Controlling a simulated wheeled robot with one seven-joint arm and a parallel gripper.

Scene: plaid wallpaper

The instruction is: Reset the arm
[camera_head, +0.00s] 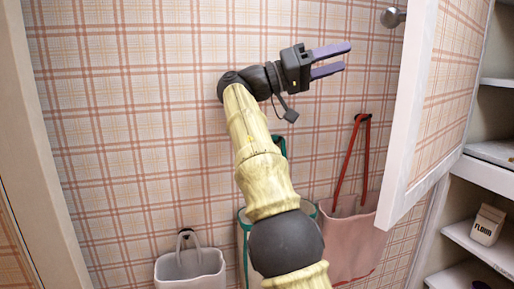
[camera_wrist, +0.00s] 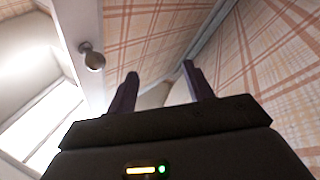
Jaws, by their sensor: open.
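My gripper (camera_head: 328,61) is at the upper middle of the head view, raised in front of the plaid wall. Its two purple fingers point right, toward the open white-framed door (camera_head: 408,140). The fingers are apart and nothing shows between them. In the wrist view my gripper (camera_wrist: 157,88) also shows spread, empty fingers. A round metal knob (camera_head: 393,17) on the door is right of and above the fingertips; it also shows in the wrist view (camera_wrist: 92,57), left of the fingers. Fingers and knob appear apart.
A pink bag (camera_head: 352,240) with red handles and a white bag (camera_head: 190,270) hang on the wall below. Another green-trimmed bag is partly hidden behind my arm. Shelves (camera_head: 480,235) holding a flour package (camera_head: 488,225) stand right of the door. The upper left wall is clear.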

